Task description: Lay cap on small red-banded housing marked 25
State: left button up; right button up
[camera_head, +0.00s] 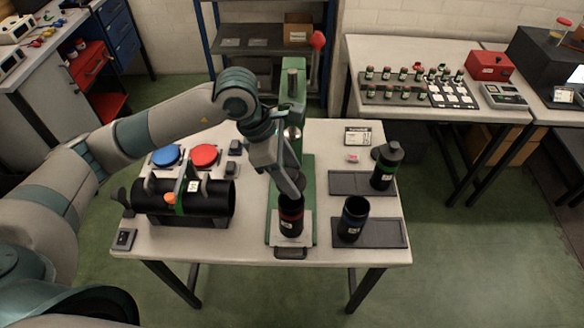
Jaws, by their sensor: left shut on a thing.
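The small dark housing with a red band (290,222) stands upright on the light plate of the green press, at the table's front middle. Its white label is too small to read. My left gripper (291,191) reaches down from above and is shut on a dark cap at the housing's top. The cap is mostly hidden by the fingers and blends with the dark rim, so I cannot tell whether it touches the housing. My right gripper is not in view.
The green press (294,85) with a red-knobbed lever (318,41) rises behind the housing. A blue-banded housing (353,222) and a green-banded one (383,174) stand on dark trays at right. A black horizontal cylinder (218,198), a blue disc (166,155) and a red disc (204,154) are at left.

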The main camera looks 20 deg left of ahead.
aim_at(291, 215)
pick_arm(q)
jog(key=shift+f, duration=0.15)
jog(key=shift+f, duration=1.2)
jog(key=shift+f+b, duration=0.4)
jog(key=shift+f, duration=0.05)
jog(key=shift+f+b, duration=0.7)
jog(key=shift+b, duration=0.25)
jog(key=shift+f+b, duration=0.1)
jog(key=shift+b, duration=0.85)
dwell(0.4)
jog(key=o, duration=1.1)
jog(key=shift+o, duration=0.9)
jog(key=o, duration=0.4)
jog(key=shift+c, duration=0.2)
